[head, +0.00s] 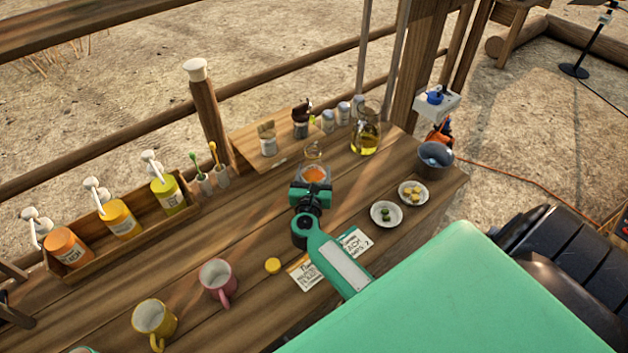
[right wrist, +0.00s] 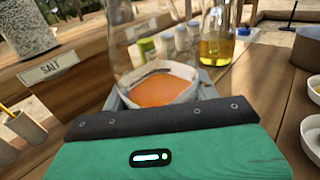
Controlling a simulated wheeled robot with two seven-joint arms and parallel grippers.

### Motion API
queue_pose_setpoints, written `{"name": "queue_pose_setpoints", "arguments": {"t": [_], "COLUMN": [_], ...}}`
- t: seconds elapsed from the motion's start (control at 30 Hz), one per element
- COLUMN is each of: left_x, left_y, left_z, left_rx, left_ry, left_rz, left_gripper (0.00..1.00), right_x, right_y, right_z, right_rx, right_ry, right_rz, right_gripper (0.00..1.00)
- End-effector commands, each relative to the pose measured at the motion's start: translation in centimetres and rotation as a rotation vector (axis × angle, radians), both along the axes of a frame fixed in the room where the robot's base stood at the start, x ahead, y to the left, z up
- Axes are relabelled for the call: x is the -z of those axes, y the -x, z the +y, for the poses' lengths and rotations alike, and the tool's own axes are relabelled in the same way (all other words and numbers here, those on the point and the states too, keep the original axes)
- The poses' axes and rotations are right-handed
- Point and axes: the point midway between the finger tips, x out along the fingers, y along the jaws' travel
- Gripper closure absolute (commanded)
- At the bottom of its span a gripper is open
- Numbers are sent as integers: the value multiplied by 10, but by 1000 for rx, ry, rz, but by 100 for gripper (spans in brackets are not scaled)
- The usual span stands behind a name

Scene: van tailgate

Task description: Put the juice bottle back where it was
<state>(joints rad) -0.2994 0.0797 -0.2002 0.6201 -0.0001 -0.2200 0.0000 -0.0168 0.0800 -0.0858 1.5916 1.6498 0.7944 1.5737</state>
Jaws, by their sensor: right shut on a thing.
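The juice bottle (head: 315,174) is clear glass with orange juice low in it. It stands out at the front of my right gripper (head: 311,190), near the back of the wooden counter. In the right wrist view the bottle (right wrist: 160,88) is between the jaws (right wrist: 162,108), with a pale band around the orange juice. My right gripper is shut on it. The bottle's base is hidden, so I cannot tell whether it touches the counter. My left gripper is not in view.
A raised shelf (head: 262,140) with jars is behind; an oil jug (head: 366,135) is right of the bottle. Two small plates (head: 386,214) and a dark bowl (head: 435,155) are at right. Cards (head: 310,275), a yellow disc (head: 272,265) and mugs (head: 217,280) lie nearer. Left-middle counter is clear.

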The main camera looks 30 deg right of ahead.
Motion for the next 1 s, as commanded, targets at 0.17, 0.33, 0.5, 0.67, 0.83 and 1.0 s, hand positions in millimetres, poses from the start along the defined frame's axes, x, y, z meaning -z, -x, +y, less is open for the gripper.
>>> {"name": "queue_pose_setpoints", "arguments": {"t": [0.17, 0.33, 0.5, 0.67, 0.83, 1.0], "left_x": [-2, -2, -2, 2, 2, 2], "left_y": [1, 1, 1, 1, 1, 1], "left_z": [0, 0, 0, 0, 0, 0], "left_rx": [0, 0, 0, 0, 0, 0], "left_ry": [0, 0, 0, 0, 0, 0], "left_rz": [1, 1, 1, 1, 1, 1], "left_gripper": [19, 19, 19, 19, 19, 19], "right_x": [22, 31, 31, 35, 35, 35], "right_y": [-1, 0, 0, 0, 0, 0], "right_z": [0, -1, 0, 0, 0, 0], "right_rx": [-1, 0, 0, 0, 0, 0], "right_ry": [3, 2, 1, 1, 1, 1], "right_rz": [3, -1, -2, -1, 1, 1], "right_gripper": [74, 74, 74, 74, 18, 18]}}
